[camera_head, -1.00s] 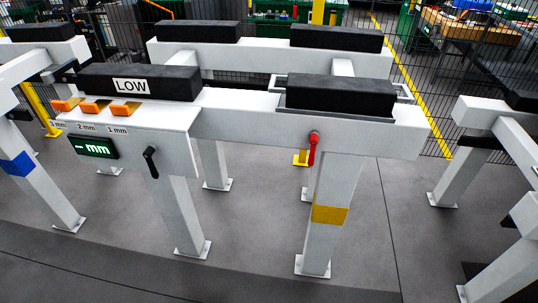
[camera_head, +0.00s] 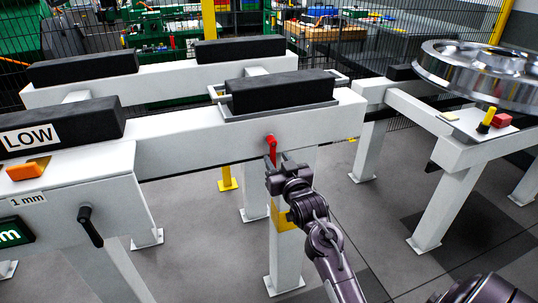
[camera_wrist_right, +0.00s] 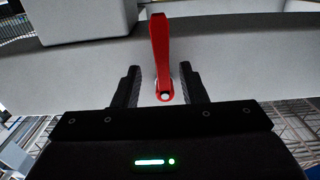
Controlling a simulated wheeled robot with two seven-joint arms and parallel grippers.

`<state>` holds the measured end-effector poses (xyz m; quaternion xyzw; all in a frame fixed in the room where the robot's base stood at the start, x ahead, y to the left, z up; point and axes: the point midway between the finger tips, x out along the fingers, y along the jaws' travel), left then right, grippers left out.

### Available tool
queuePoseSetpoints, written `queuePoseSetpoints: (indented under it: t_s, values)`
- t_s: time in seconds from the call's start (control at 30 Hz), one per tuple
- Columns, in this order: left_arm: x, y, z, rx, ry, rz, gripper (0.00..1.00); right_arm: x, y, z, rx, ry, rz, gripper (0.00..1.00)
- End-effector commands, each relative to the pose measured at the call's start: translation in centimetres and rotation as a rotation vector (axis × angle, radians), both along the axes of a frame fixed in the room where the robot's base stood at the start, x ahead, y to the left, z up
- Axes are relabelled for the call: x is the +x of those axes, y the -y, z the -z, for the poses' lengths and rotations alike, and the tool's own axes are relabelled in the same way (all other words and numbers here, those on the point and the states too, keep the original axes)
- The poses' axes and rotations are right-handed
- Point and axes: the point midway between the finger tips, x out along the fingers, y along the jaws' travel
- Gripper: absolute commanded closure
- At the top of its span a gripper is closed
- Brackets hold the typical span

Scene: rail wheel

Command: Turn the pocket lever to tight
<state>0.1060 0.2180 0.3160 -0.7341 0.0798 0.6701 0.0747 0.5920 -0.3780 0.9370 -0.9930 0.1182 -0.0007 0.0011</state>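The red lever (camera_head: 272,150) hangs nearly straight down on the front of the white beam, below the black block in the grey pocket frame (camera_head: 318,105). My right gripper (camera_head: 278,164) is at the lever's lower end, coming from below. In the right wrist view the red lever (camera_wrist_right: 159,50) stands in the gap between the two black fingers (camera_wrist_right: 160,82). The fingers are open, one on each side of it, with visible gaps. My left gripper is not in view.
A black lever (camera_head: 90,226) is on the white panel at left, near an orange tab (camera_head: 28,170) and a LOW label (camera_head: 27,137). A shiny rail wheel (camera_head: 480,75) rests on the right stand. White legs stand under the beam.

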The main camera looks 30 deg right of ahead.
Motion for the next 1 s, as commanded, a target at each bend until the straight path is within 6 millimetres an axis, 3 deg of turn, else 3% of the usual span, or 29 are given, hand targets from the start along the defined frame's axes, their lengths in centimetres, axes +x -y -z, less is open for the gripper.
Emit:
queuePoseSetpoints:
  t_s: [0.23, 0.57, 0.83, 1.0]
  values:
    - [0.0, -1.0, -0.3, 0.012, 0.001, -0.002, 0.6, 2.9, 0.7, 0.0, -0.001, 0.0, -0.001, 0.62]
    - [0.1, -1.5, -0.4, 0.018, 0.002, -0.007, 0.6, 3.3, 0.7, 0.1, -0.001, -0.001, -0.001, 0.62]
    - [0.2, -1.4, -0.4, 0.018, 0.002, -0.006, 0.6, 3.3, 0.7, 0.1, -0.001, -0.001, -0.001, 0.97]
    - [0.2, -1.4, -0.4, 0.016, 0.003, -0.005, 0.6, 3.3, 0.7, 0.1, 0.0, -0.001, -0.001, 1.0]
